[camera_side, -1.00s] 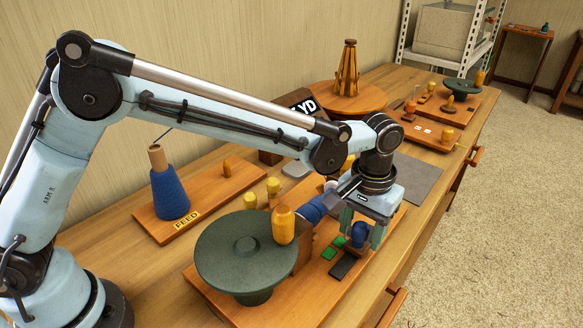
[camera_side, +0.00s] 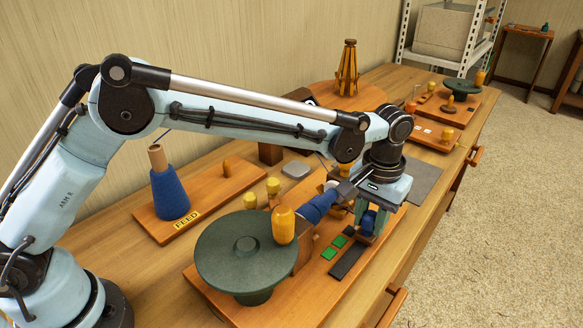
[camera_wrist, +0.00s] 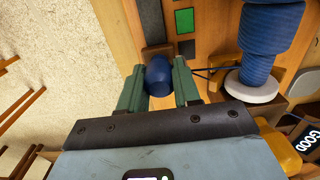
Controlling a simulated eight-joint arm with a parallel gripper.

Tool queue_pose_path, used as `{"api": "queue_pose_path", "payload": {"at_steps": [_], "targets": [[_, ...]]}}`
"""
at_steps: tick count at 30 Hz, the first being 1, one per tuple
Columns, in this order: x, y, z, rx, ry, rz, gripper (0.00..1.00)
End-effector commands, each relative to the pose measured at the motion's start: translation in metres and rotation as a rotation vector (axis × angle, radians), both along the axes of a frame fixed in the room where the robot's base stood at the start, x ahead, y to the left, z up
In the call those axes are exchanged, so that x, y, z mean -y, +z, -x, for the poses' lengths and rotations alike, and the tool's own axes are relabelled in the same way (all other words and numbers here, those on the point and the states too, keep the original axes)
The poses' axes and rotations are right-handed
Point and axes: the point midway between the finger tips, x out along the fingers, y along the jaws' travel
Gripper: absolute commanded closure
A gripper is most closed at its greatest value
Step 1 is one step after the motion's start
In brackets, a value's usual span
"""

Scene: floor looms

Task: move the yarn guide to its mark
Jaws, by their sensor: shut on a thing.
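The yarn guide (camera_side: 367,222) is a small dark-blue rounded knob at the far right end of a dark strip (camera_side: 347,261) on the orange-brown board. My gripper (camera_side: 369,221) is shut on it from above. In the wrist view my gripper's two green fingers (camera_wrist: 159,87) stand on either side of the blue guide (camera_wrist: 159,73). A dark strip (camera_wrist: 151,20) runs up from the guide there. Beside the strip lie green patches (camera_side: 328,254) and a dark patch (camera_side: 349,231); which one is the mark I cannot tell.
A blue wound spool (camera_side: 319,206) lies just left of my gripper; a thin dark line runs from it towards the guide in the wrist view. A dark green disc (camera_side: 232,268) and an orange knob (camera_side: 283,226) stand nearer. A blue yarn cone (camera_side: 170,192) stands left.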

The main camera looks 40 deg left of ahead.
Motion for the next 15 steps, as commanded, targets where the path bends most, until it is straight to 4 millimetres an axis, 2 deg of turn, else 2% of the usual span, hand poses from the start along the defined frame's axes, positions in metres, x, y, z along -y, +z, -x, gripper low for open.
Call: {"api": "queue_pose_path", "payload": {"at_steps": [3,10,11,15], "targets": [[0.0006,0.0005,-0.0077,0.013,-0.001,0.004,1.00],[-0.0008,0.0006,-0.0091,0.015,0.000,0.002,1.00],[-0.0010,0.0007,-0.0093,0.015,0.000,0.001,0.66],[-0.0007,0.0005,-0.0086,0.013,0.000,0.001,0.45]]}}
